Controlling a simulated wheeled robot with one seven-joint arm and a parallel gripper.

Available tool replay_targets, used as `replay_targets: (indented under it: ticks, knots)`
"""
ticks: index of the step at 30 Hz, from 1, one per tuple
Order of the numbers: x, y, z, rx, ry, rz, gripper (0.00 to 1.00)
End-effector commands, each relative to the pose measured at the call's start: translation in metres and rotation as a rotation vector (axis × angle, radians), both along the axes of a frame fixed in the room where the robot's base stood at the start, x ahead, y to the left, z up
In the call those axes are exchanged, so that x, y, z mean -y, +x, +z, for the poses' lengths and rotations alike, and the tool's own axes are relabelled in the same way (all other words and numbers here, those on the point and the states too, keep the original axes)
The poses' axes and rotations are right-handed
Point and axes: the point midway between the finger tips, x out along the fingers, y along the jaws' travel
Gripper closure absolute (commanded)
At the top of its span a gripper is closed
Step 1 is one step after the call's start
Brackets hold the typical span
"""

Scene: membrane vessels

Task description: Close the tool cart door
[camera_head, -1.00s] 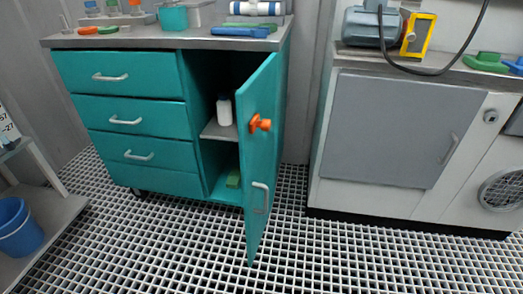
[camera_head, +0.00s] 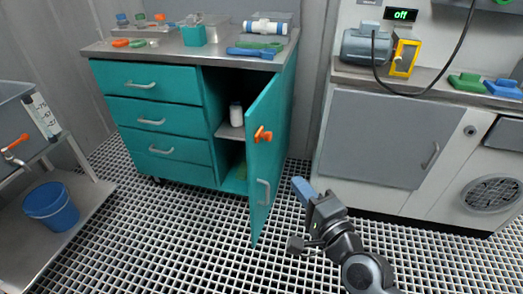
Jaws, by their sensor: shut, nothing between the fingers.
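The teal tool cart (camera_head: 154,110) stands at the back left, with several drawers on its left side. Its door (camera_head: 262,150) is hinged at the cart's right side and stands open, swung out toward me. The door has an orange knob (camera_head: 262,134) and a pale vertical handle (camera_head: 264,191). Inside the open compartment a white bottle (camera_head: 236,115) stands on a shelf. My gripper (camera_head: 301,190) is shut and empty, with blue fingertips. In the picture it is to the right of the door, apart from it.
A grey-fronted white cabinet (camera_head: 375,138) stands at the right, with a motor (camera_head: 365,47) on its counter. A steel shelf unit with a blue bucket (camera_head: 51,206) is at the left. The grating floor (camera_head: 170,235) before the cart is clear.

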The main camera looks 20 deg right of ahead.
Motion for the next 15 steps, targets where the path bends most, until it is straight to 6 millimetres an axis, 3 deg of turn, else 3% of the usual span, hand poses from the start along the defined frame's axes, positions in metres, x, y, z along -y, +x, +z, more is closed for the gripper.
replay_targets:
  ticks: [8, 15]
  knots:
    - [-0.001, 0.027, 0.004, 0.005, 0.016, 0.002, 1.0]
    - [-0.004, 0.072, 0.004, 0.004, 0.015, 0.003, 1.0]
